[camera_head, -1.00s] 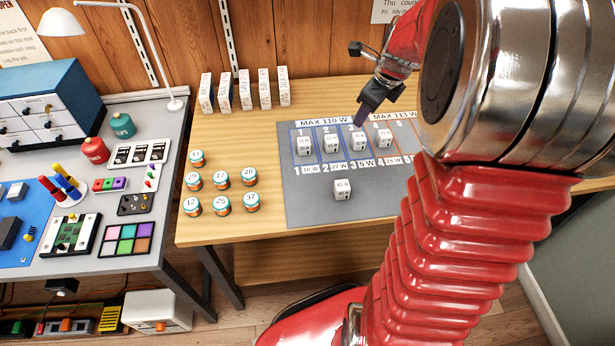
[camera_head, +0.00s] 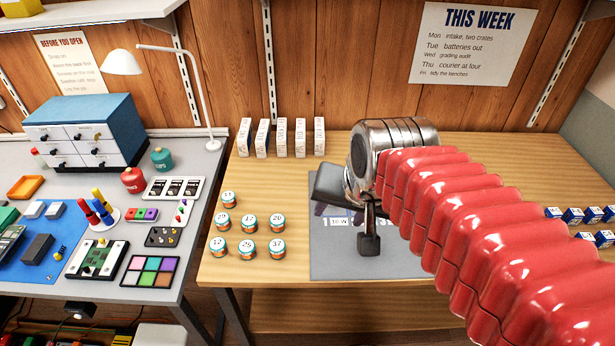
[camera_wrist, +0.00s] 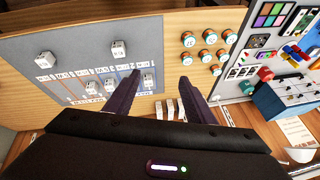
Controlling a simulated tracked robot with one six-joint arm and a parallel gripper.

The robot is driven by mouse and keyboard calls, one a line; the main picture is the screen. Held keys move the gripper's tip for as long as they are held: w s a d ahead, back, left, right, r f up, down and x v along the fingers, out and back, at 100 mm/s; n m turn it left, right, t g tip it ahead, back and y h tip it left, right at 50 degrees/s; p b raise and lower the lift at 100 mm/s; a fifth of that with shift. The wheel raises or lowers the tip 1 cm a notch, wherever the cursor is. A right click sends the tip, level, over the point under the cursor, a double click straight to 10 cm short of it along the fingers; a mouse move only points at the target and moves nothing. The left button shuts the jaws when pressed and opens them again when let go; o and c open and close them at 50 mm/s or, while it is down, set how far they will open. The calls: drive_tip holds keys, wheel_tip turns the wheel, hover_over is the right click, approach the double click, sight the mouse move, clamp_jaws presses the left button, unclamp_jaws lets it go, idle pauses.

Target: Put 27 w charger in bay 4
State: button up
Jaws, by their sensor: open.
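The grey bay mat (camera_head: 335,265) lies on the wooden bench, mostly hidden behind my arm in the head view. In the wrist view the mat (camera_wrist: 85,35) shows upside down. Several small white charger blocks (camera_wrist: 91,88) stand along its marked bays. Two more white blocks, one near the middle (camera_wrist: 118,48) and one at the left (camera_wrist: 44,58), stand apart on the bare mat. Their wattages are too small to read, so I cannot tell which is the 27 W charger. Bay 4's number is unreadable now. My gripper (camera_wrist: 161,80) is open and empty above the bench.
Several numbered round tins (camera_head: 248,224) stand left of the mat. A row of upright white boxes (camera_head: 281,138) stands at the back. Small blue-and-white boxes (camera_head: 590,215) lie at the right. A grey bench with a blue drawer cabinet (camera_head: 85,115) is at the left.

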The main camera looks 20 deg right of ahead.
drive_tip(key=s+a+n, duration=0.1)
drive_tip(key=n, duration=0.1)
drive_tip(key=s+n, duration=0.2)
drive_tip(key=s+a+n, duration=0.1)
drive_tip(key=shift+s+a+f+n, duration=0.3)
drive_tip(key=shift+a+n, duration=0.05)
drive_tip(key=shift+n, duration=0.05)
